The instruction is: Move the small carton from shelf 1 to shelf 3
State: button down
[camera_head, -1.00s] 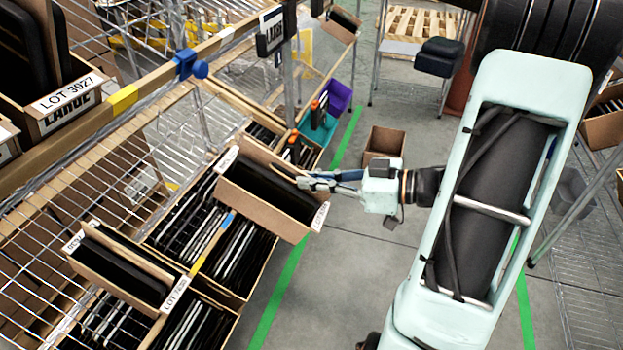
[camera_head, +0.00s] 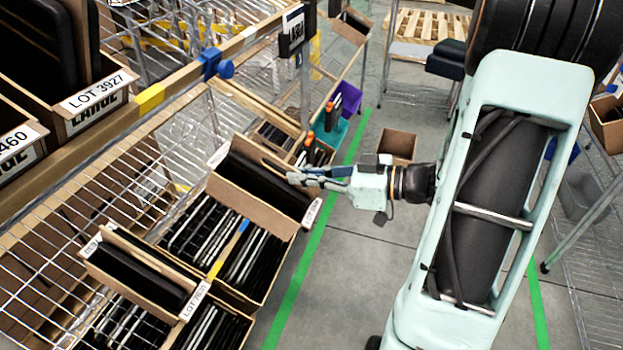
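A small open brown carton (camera_head: 262,200) holding black flat items is tilted, with white labels at its ends. It hangs over or rests on larger boxes of dark upright items (camera_head: 208,232); I cannot tell whether it touches them. My gripper (camera_head: 296,178) is on the carton's upper right rim and appears shut on its wall. The fingertips are partly lost against the carton. A similar tilted carton (camera_head: 143,270) with white labels lies to the lower left. I cannot tell which shelf carries which number.
A wire shelf with a wooden front beam (camera_head: 150,110) fills the left; its upper level holds cartons, one labelled LOT 3927 (camera_head: 97,92). A blue clamp (camera_head: 215,64) sits on the beam. A brown box (camera_head: 397,145) stands on the floor. The floor (camera_head: 370,260) between shelf and arm is clear.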

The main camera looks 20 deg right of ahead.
aim_at(257, 178)
jog(key=shift+a+r+b+x, duration=0.1)
jog(key=shift+r+b+x, duration=0.8)
jog(key=shift+x, duration=2.25)
jog(key=shift+a+r+b+x, duration=0.1)
jog(key=shift+r+b+x, duration=0.2)
jog(key=shift+b+x, duration=2)
jog(key=shift+a+r+b+x, duration=0.25)
jog(key=shift+r+x, duration=0.35)
jog(key=shift+x, duration=3.35)
jog(key=shift+w+f, duration=0.15)
jog(key=shift+w, duration=0.15)
jog(key=shift+w+a+f+b, duration=0.35)
jog(key=shift+f+b, duration=0.15)
jog(key=shift+f, duration=0.4)
jog(key=shift+w+a+f+b, duration=0.2)
jog(key=shift+a+f+b, duration=0.3)
jog(key=shift+f, duration=0.35)
jog(key=shift+w+a+f+b, duration=0.3)
jog(key=shift+f+b, duration=0.25)
jog(key=shift+f, duration=0.45)
jog(key=c, duration=2.1)
grip_release()
jog(key=shift+f, duration=0.2)
jog(key=v, duration=1.2)
jog(key=shift+r, duration=0.15)
